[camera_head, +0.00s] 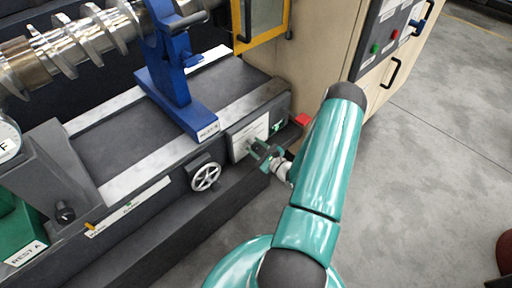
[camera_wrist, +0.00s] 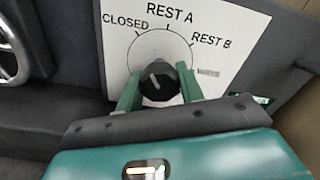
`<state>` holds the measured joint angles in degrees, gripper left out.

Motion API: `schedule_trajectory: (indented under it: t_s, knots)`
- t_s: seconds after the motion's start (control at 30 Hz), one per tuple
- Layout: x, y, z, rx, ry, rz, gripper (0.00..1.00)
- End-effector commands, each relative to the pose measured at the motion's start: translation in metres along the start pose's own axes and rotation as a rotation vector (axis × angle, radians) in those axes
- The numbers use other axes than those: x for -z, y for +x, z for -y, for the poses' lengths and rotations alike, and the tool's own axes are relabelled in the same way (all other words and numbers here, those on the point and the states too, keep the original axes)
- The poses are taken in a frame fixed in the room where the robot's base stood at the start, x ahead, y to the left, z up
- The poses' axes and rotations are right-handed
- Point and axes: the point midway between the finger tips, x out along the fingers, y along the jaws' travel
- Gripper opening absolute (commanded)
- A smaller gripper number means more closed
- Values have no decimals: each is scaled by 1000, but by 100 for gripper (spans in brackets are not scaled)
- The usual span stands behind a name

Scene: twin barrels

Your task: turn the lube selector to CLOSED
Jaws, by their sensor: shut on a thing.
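The lube selector is a black round knob (camera_wrist: 158,84) on a white plate (camera_wrist: 235,40) marked CLOSED, REST A and REST B. A short white line on the knob leans to the upper left, roughly toward the CLOSED side; I cannot tell if it lines up exactly with that mark. My gripper (camera_wrist: 160,90) has one green finger on each side of the knob and is shut on it. In the head view, my gripper (camera_head: 264,155) reaches the plate (camera_head: 250,138) on the machine's front face, and the knob is hidden there.
A blue rest (camera_head: 172,85) stands on the machine bed above. Grey floor (camera_head: 430,190) is open at right.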

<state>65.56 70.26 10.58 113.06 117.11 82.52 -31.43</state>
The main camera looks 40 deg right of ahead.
Motion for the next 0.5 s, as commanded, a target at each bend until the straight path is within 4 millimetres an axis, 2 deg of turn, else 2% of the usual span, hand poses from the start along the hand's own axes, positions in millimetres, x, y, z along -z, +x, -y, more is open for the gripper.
schedule_trajectory:
  t_s: [0.23, 0.5]
  knots:
    - [2, -2, -1, -1, -124, -6, 15]
    - [2, -2, 0, -1, -176, -6, 15]
